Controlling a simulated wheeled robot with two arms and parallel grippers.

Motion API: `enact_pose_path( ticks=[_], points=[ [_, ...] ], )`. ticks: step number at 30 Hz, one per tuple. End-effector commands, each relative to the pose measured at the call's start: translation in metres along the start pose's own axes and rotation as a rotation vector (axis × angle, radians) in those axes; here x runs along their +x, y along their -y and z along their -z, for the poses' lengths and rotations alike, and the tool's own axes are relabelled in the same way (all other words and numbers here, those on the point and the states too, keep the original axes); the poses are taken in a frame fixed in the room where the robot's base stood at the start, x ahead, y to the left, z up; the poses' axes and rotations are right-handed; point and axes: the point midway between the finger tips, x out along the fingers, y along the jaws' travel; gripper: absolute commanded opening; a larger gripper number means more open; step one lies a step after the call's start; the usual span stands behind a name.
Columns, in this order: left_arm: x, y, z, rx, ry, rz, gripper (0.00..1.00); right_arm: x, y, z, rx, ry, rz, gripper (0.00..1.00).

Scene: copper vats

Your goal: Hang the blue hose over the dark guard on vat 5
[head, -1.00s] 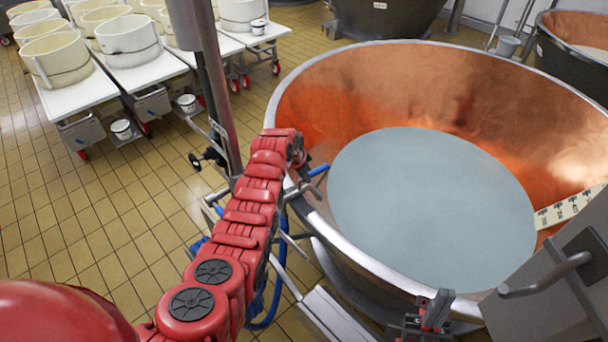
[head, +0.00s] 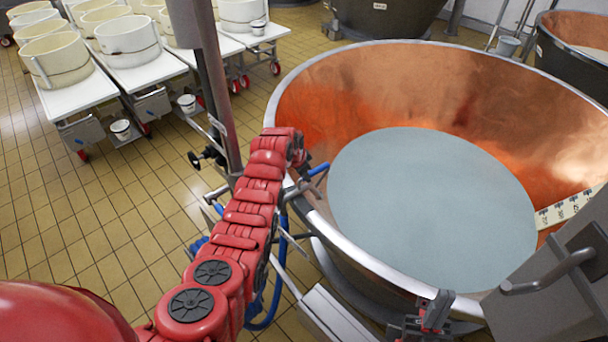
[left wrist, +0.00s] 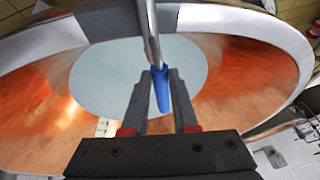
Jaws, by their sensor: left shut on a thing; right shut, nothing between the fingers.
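A large copper vat (head: 300,98) of pale liquid fills the right of the head view; its number does not show. My left gripper (head: 306,183) is at the vat's near-left rim, partly hidden behind my red arm. In the left wrist view its fingers (left wrist: 158,84) are closed around a blue piece of the hose (left wrist: 161,92), with a metal tube beyond. The blue hose also shows in the head view as a loop hanging beside my arm (head: 264,318). My right gripper (head: 434,312) is shut and empty at the near rim. I cannot tell the dark guard for certain.
A grey metal housing with a handle (head: 545,280) stands over the vat's right rim. A vertical pole (head: 222,110) rises left of the vat. White tables (head: 92,92) with cream tubs stand at upper left. Tiled floor (head: 95,220) is clear at left.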

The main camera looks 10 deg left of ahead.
Motion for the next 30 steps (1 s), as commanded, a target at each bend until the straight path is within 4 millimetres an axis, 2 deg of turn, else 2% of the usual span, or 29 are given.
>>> enact_pose_path(
  ticks=[3, 4, 9, 20, 26, 30],
  points=[
    [0.002, -0.002, -0.002, -0.001, 0.004, -0.004, 0.0, 0.0, 0.0, 0.0, 0.0, 0.0, 0.0, 0.0],
    [0.002, -0.002, -0.002, -0.001, 0.004, -0.005, 0.32, 0.0, 0.0, 0.0, 0.0, 0.0, 0.0, 0.0],
    [0.002, -0.002, -0.002, -0.001, 0.004, -0.004, 0.62, 0.0, 0.0, 0.0, 0.0, 0.0, 0.0, 0.0],
    [-0.002, -0.001, -0.001, -0.001, 0.002, -0.003, 0.62, 0.003, 0.0, 0.0, 0.0, 0.0, 0.0, 0.0],
    [-0.024, 0.0, 0.0, 0.0, 0.003, -0.003, 0.62, 0.019, -0.001, 0.003, 0.0, 0.0, 0.0, 0.0],
    [-0.048, 0.001, 0.001, 0.0, 0.0, -0.001, 0.62, 0.03, -0.002, 0.005, 0.0, 0.0, 0.0, 0.0]
  ],
)
